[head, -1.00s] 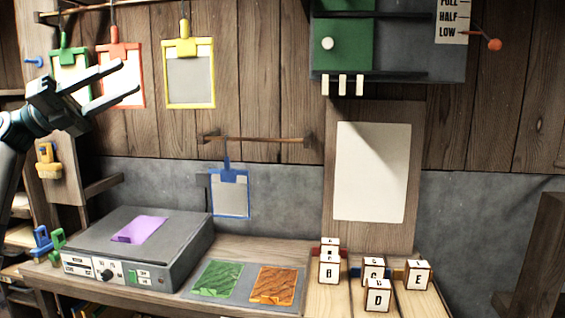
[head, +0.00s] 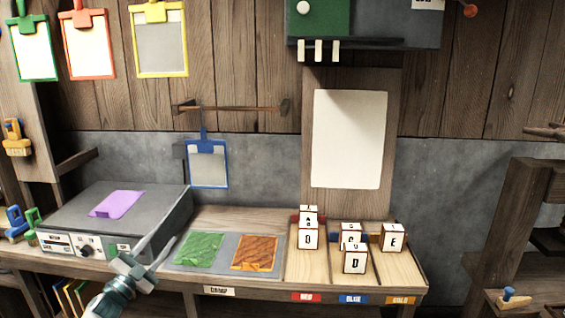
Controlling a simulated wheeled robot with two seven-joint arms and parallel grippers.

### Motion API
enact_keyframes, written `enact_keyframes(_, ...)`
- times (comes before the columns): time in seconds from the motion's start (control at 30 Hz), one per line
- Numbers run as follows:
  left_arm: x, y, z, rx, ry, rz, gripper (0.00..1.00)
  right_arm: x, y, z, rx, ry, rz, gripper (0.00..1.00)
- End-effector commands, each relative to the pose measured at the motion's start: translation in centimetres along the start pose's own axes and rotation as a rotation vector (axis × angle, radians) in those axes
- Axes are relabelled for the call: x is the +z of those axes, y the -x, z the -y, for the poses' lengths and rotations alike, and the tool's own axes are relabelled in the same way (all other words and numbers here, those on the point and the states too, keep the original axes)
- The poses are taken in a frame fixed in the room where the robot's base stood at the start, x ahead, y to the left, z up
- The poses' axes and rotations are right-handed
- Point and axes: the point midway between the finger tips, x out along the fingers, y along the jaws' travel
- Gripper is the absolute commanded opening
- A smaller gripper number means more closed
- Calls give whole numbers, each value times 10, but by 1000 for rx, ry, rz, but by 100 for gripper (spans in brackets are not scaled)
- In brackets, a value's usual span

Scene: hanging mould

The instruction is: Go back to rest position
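My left gripper (head: 168,243) is low in the head view, in front of the grey box's right front corner. Its fingers point up and right, with a gap between them and nothing held. My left forearm comes in from the bottom edge. My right gripper is not in view.
The grey box (head: 160,205) with a purple sheet (head: 117,204) stands on the bench at left. Green (head: 199,248) and orange (head: 255,252) sheets lie beside it. Several lettered blocks (head: 355,260) stand at right. Framed moulds (head: 160,40) and a blue one (head: 208,165) hang behind.

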Motion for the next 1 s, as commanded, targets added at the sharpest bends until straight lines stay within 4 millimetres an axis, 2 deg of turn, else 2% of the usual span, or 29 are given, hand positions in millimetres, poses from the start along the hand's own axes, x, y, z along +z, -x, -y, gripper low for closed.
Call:
enact_keyframes(0.03, 13, 15, -27, 14, 39, 46, 40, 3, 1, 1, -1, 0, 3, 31)
enact_keyframes(0.2, 50, 64, -102, 53, 146, 194, 40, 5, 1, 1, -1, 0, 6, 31)
enact_keyframes(0.37, 77, 117, -170, 93, 239, 333, 40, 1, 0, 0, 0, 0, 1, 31)
enact_keyframes(0.5, 93, 169, -229, 130, 315, 453, 40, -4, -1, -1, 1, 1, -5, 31)
enact_keyframes(0.77, 105, 276, -332, 205, 443, 677, 40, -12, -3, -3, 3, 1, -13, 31)
enact_keyframes(1.0, 96, 383, -416, 279, 548, 879, 40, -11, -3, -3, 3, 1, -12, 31)
